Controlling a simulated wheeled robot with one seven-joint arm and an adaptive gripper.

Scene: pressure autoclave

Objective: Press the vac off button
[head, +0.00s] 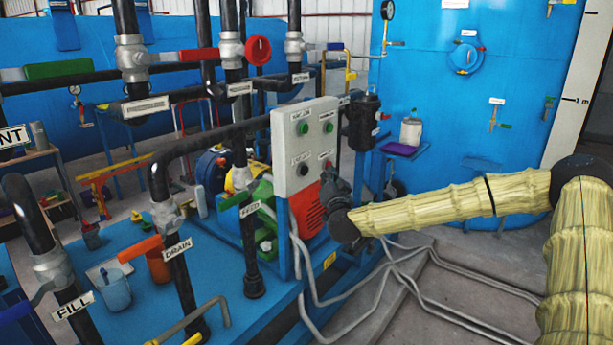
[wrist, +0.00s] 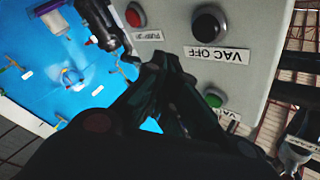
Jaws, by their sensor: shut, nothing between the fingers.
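The vac off button (wrist: 210,24) is a round black button on the grey control box, with a "VAC OFF" label (wrist: 220,54) beside it in the wrist view. In the head view the black button (head: 303,169) is at the lower left of the box face. My gripper (wrist: 168,58) is shut and empty, its fingertips to the left of the label and below the red button in the wrist view. In the head view my gripper (head: 330,178) is at the lower right of the box. I cannot tell whether the fingertips touch the panel.
The control box (head: 290,190) also bears a red button (wrist: 134,17) and green buttons, one (wrist: 213,98) near the VAC label. A black cylinder (head: 360,125) stands right of the box. Pipes with valves stand left. A blue tank (head: 440,75) fills the back right.

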